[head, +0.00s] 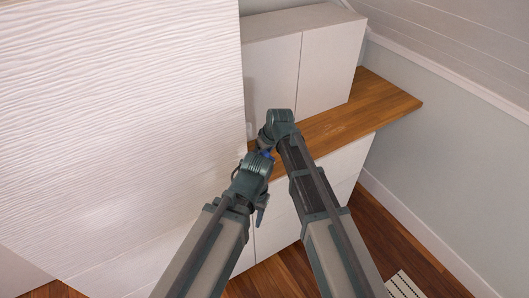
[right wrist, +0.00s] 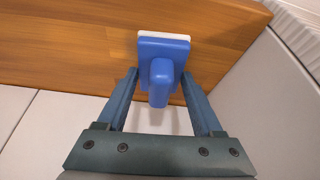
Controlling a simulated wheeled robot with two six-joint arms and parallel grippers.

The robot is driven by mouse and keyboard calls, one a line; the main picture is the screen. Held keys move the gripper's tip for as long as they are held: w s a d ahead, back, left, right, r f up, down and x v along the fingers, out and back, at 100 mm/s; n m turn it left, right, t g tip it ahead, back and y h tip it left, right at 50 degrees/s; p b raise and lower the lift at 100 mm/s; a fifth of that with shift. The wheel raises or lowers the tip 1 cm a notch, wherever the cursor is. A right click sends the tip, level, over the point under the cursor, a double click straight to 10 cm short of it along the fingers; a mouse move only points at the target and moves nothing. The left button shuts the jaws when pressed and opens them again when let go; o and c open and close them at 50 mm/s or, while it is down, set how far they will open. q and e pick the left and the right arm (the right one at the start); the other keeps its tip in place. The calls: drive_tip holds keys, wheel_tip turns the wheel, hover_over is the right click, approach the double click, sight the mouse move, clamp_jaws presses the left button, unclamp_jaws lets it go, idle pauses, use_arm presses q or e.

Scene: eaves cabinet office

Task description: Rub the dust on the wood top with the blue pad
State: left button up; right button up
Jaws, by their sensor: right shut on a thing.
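The blue pad (right wrist: 172,48) has a blue block handle and a white underside. In the right wrist view it lies at the wood top (right wrist: 70,45), though contact with the surface is hard to judge. My right gripper (right wrist: 160,74) is shut on the pad's handle, with one finger on each side. In the head view the wood top (head: 385,103) runs below the upper cabinet, and my arms cover its left part. A small blue patch between the arms may be the pad. My left arm's end (head: 252,176) is close beside the right wrist; its fingers are not clear. I cannot make out dust.
A white upper cabinet (head: 300,75) stands on the wood top at the back. A large wavy white panel (head: 120,120) closes off the left side. White cabinet fronts (head: 345,165) are below. The wood top's right end is bare, near the grey wall (head: 455,155).

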sight(277, 150)
drive_tip(key=shift+w, duration=0.15)
drive_tip(key=shift+w+d, duration=0.45)
drive_tip(key=shift+d, duration=0.2)
drive_tip(key=shift+w+d, duration=0.45)
drive_tip(key=shift+d, duration=0.15)
drive_tip(key=shift+w+d, duration=0.1)
drive_tip(key=shift+d, duration=0.1)
drive_tip(key=shift+d, duration=0.1)
drive_tip(key=shift+w+d+f, duration=0.1)
drive_tip(key=shift+w+d, duration=0.35)
drive_tip(key=shift+d, duration=0.25)
drive_tip(key=shift+w+d+f, duration=0.1)
drive_tip(key=shift+w+d, duration=0.35)
drive_tip(key=shift+d, duration=0.25)
drive_tip(key=shift+w+d+r, duration=0.1)
drive_tip(key=shift+w+d, duration=0.4)
drive_tip(key=shift+d, duration=0.25)
drive_tip(key=shift+w+d+r, duration=0.1)
drive_tip(key=shift+w+d, duration=0.4)
drive_tip(key=shift+d, duration=0.2)
drive_tip(key=shift+w+d+f, duration=0.1)
drive_tip(key=shift+w+d, duration=0.4)
drive_tip(key=shift+d, duration=0.25)
drive_tip(key=shift+w+d+f, duration=0.1)
drive_tip(key=shift+w+d, duration=0.35)
drive_tip(key=shift+d, duration=0.3)
drive_tip(key=shift+d, duration=0.1)
